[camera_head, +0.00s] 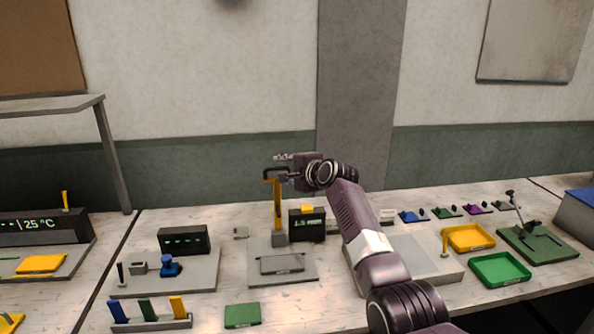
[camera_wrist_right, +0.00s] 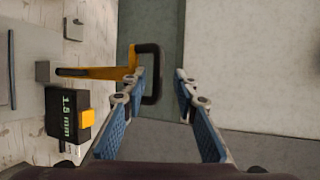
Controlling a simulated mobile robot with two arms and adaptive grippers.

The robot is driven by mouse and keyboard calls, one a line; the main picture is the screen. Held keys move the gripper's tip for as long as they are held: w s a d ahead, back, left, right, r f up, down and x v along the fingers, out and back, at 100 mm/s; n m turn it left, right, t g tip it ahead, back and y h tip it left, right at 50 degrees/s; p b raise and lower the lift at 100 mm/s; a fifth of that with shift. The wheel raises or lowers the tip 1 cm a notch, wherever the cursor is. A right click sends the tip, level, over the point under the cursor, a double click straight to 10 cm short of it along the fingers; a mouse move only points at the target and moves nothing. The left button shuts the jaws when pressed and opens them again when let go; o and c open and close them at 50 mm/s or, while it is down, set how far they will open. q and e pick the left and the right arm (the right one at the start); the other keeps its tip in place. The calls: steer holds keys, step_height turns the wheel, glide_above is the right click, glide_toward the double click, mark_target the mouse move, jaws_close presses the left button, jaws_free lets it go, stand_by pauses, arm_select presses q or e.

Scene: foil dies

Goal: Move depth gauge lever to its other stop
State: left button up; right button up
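The depth gauge has a flat grey base (camera_head: 308,277), a yellow lever (camera_head: 277,208) with a black loop handle (camera_wrist_right: 157,80), and a black display (camera_head: 307,226) with a yellow block on it. The display also shows in the right wrist view (camera_wrist_right: 62,118) and reads 1.5 mm. The lever stands about upright. My right gripper (camera_head: 279,168) is at the lever's top, its fingers apart. In the right wrist view the gripper (camera_wrist_right: 160,78) is open, with the handle loop close to the left finger and partly between the fingertips. Contact cannot be told. My left gripper is out of view.
Left of the gauge is a grey fixture with a blue knob (camera_head: 170,266) and a dark display (camera_head: 184,240). In front stand blue, green and yellow levers (camera_head: 146,309) and a green plate (camera_head: 242,315). Yellow (camera_head: 468,237) and green (camera_head: 500,269) trays lie right.

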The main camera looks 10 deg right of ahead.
steer(key=v, duration=0.9)
steer(key=shift+s+r, duration=0.15)
steer(key=shift+s, duration=0.1)
